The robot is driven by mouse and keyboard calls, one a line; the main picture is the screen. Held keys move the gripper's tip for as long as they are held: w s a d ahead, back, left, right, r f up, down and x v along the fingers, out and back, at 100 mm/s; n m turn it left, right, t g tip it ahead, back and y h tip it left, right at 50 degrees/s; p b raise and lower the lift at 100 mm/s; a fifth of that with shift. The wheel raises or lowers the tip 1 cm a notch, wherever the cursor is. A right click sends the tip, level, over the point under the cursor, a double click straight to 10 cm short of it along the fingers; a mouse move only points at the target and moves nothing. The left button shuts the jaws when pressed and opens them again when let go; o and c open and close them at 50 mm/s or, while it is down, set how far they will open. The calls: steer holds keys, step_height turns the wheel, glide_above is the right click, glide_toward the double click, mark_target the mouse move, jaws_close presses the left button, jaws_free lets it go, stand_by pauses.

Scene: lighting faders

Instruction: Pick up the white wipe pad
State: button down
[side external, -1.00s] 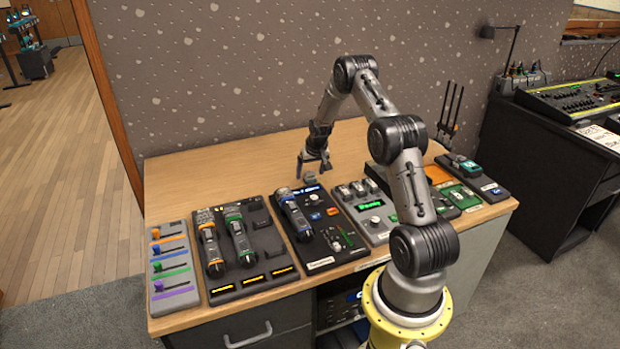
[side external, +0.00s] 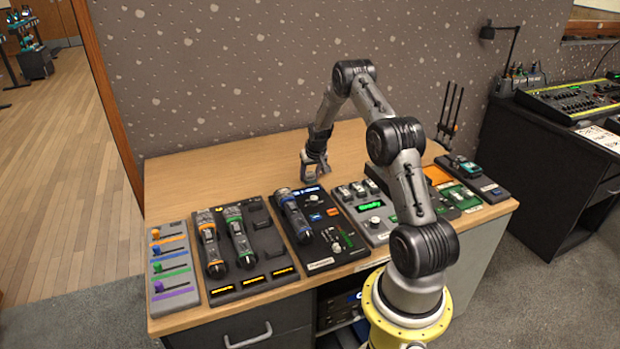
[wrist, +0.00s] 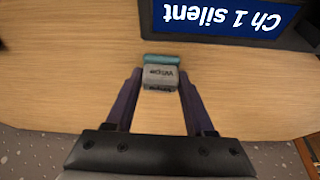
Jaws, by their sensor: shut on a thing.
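The wipe pad is a small light-grey block (wrist: 160,78) with a dark "Wipe" label and a teal strip along its far edge. In the wrist view it sits between the two dark fingers of my gripper (wrist: 159,84), which is shut on it. In the side view my gripper (side external: 314,172) points down at the wooden tabletop behind the middle panel, and its fingers mostly hide the pad. I cannot tell whether the pad still touches the table.
A blue "Ch 1 silent" screen (wrist: 222,18) is close by in the wrist view. In front stand a fader panel (side external: 172,265), a panel with two microphones (side external: 240,250), a middle panel (side external: 320,235) and a green-screen box (side external: 372,210). The back-left tabletop (side external: 220,175) is clear.

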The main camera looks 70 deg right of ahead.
steer(key=shift+r, duration=0.1)
steer(key=shift+r, duration=0.6)
steer(key=s+a+r, duration=0.9)
steer(key=a+r, duration=0.1)
steer(key=r, duration=0.1)
steer(key=shift+a+r, duration=0.3)
steer(key=shift+s, duration=0.1)
steer(key=c, duration=0.8)
jaws_free()
steer(key=c, duration=0.7)
steer(key=shift+o, duration=0.2)
